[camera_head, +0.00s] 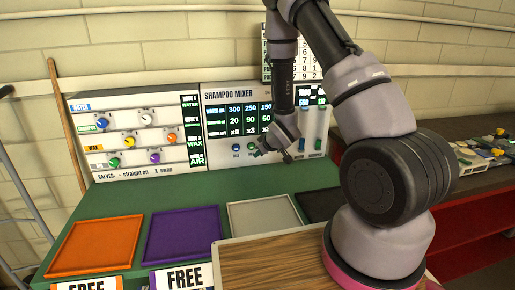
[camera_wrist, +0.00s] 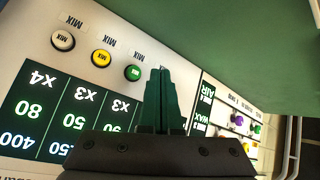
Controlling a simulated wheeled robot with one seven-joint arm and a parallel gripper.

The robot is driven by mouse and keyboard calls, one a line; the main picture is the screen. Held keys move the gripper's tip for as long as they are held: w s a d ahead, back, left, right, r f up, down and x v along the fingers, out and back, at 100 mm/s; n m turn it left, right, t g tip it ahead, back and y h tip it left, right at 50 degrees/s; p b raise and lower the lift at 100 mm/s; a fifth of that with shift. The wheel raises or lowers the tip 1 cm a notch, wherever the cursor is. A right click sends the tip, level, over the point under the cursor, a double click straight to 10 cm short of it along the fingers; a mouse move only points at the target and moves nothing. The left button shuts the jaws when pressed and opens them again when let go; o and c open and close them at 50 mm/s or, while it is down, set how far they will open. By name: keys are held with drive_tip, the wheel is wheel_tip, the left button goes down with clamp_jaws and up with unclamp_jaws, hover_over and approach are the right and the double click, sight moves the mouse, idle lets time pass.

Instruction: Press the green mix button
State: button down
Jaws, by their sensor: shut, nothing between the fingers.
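The green mix button (camera_wrist: 133,73) shows in the wrist view, just left of my fingertips, under a MIX label on the white shampoo mixer panel (camera_wrist: 25,77). In the head view the green button (camera_head: 252,147) sits low on the panel, close to the end of my arm. My gripper (camera_wrist: 160,72) is shut and empty, its dark fingers pointing toward the button row. Whether the fingertips touch the panel cannot be told. The fingers hide part of the panel to the right of the green button.
Yellow (camera_wrist: 101,58) and white (camera_wrist: 62,40) mix buttons stand in the same row; a blue button (camera_head: 236,148) is left of the green one. Coloured valve knobs (camera_head: 130,141) are on the left panel. Orange (camera_head: 96,246) and purple (camera_head: 182,234) trays lie on the green counter (camera_head: 150,200).

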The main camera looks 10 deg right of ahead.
drive_tip(key=f, duration=0.2)
drive_tip(key=shift+s+f+n+y, duration=0.25)
drive_tip(key=shift+f+n+y, duration=0.05)
drive_tip(key=shift+f+n, duration=0.1)
drive_tip(key=shift+w, duration=0.15)
approach(250, 149)
drive_tip(key=shift+w+a+f, duration=0.2)
drive_tip(key=shift+w+f, duration=0.25)
drive_tip(key=shift+f, duration=0.35)
drive_tip(key=shift+w+a+f, duration=0.25)
drive_tip(key=shift+w+f, duration=0.15)
drive_tip(key=shift+f, duration=0.4)
drive_tip(key=shift+w+a+f, duration=0.2)
drive_tip(key=shift+w+f, duration=0.25)
drive_tip(key=shift+f, duration=0.35)
drive_tip(key=shift+w, duration=0.1)
drive_tip(key=shift+w, duration=0.3)
drive_tip(key=shift+w, duration=0.6)
idle(0.6)
idle(0.3)
drive_tip(key=shift+s, duration=1)
